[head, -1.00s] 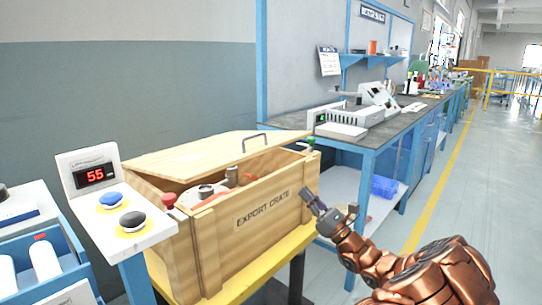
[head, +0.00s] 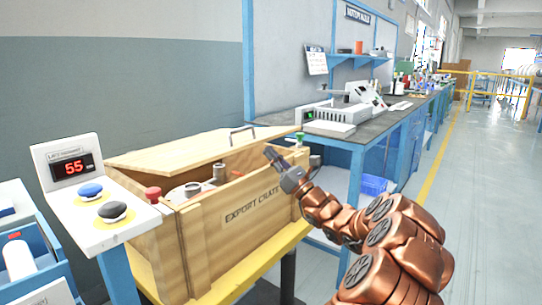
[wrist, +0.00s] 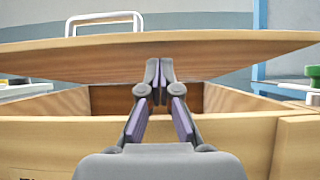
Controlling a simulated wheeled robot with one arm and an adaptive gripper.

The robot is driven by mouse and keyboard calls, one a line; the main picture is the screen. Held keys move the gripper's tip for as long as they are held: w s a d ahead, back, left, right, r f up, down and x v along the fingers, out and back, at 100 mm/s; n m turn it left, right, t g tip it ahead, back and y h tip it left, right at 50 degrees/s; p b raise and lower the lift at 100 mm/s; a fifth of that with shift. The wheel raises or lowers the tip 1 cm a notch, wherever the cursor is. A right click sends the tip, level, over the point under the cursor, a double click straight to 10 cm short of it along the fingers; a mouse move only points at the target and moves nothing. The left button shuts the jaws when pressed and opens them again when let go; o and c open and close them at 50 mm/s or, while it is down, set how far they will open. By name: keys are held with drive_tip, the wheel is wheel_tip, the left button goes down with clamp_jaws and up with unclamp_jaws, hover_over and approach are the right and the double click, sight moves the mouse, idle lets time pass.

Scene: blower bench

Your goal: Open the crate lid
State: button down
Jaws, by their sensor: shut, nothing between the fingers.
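The wooden export crate (head: 225,222) stands on a yellow-topped stand. Its lid (head: 190,155) is partly raised and tilted, with a gap along the front side, and a metal handle (head: 243,136) on top. In the wrist view the lid (wrist: 210,48) spans the picture above the crate's front wall (wrist: 50,133), and the handle (wrist: 104,22) stands at upper left. My gripper (head: 270,152) is shut and empty at the crate's right front. In the wrist view its fingertips (wrist: 159,68) are at the gap, over the lid's lower edge in the picture; contact cannot be told.
A control panel (head: 75,170) with a red "55" display and blue and black buttons stands left of the crate. A red knob (head: 153,194) and a green knob (head: 300,138) are at the crate. A workbench (head: 375,126) with instruments stands behind; the aisle at right is clear.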

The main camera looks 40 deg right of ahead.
drive_tip(key=shift+r, duration=0.6)
drive_tip(key=shift+r, duration=0.1)
